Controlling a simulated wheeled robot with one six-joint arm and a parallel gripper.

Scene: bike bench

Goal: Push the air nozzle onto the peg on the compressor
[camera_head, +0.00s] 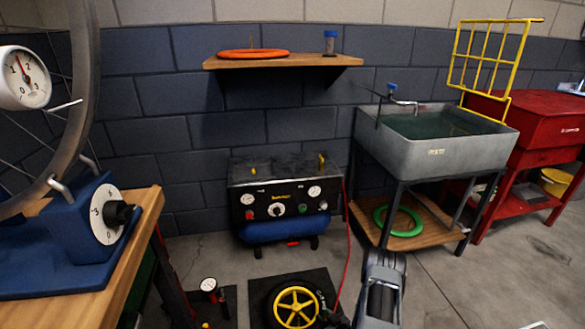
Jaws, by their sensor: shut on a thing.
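The compressor (285,198) stands against the back wall, with a dark panel of gauges and knobs above a blue tank. Two small yellow upright parts, one (322,161) at the right and one (253,171) at the left, show on its top; I cannot tell which is the peg. A red hose (348,228) runs down from its right side to my gripper (335,319) at the bottom edge. My gripper is only partly in view, small and dark, shut on the hose-end nozzle. The nozzle itself is hidden or too small to make out.
A yellow-rimmed wheel (295,307) lies on a dark mat in front of the compressor. A grey sink (435,135) on a stand is to the right, with a green ring (398,221) below. A wooden bench (120,235) fills the left. A shelf (285,61) hangs above.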

